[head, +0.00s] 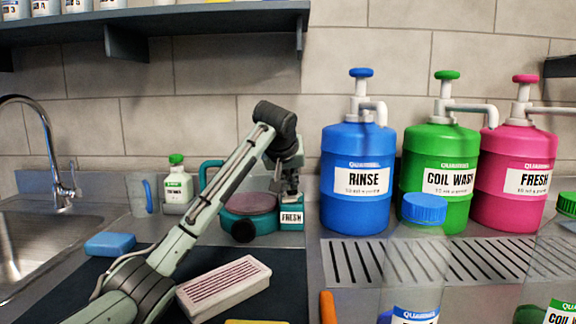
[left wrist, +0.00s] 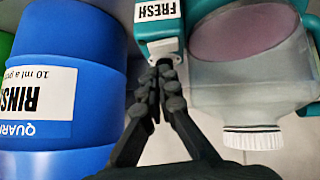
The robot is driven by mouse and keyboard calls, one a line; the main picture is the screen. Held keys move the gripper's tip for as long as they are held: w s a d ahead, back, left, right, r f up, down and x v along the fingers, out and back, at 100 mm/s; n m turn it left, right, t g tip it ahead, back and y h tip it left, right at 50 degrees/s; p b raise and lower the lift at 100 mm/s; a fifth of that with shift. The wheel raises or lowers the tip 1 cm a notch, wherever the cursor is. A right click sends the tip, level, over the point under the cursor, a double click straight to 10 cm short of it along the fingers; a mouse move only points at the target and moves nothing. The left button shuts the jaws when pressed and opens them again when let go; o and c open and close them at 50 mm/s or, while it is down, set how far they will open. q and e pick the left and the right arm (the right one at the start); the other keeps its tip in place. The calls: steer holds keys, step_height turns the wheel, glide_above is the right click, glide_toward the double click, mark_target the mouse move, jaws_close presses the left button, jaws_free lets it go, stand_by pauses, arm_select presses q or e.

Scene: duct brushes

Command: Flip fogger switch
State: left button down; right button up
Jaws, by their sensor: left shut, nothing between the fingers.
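The fogger is a teal machine with a FRESH label on its front box (head: 291,225) and a rounded tank with a dull pink top (head: 250,203). It stands on the counter against the wall. My left gripper (head: 291,192) points down at the FRESH box, shut and empty. In the left wrist view the shut fingertips (left wrist: 160,75) are right at the end of the teal box (left wrist: 158,28); I cannot tell whether they touch it. My right gripper is not in view.
Blue RINSE (head: 357,205), green COIL WASH (head: 420,205) and pink FRESH (head: 505,212) pump jugs stand right of the fogger. A clear bottle with a blue cap (head: 424,208) stands nearer. A brush block (head: 223,287) lies on the dark mat (head: 120,270). A shelf (head: 200,18) hangs above.

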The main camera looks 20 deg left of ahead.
mark_target(290, 200)
arm_select(q)
steer(key=shift+d+f, duration=0.15)
steer(key=shift+f, duration=0.8)
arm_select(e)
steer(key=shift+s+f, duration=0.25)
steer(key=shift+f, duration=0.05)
arm_select(q)
steer(key=shift+d+f, duration=0.2)
steer(key=shift+f, duration=0.2)
steer(key=shift+a, duration=0.2)
steer(key=shift+s+a, duration=0.15)
steer(key=shift+a, duration=0.4)
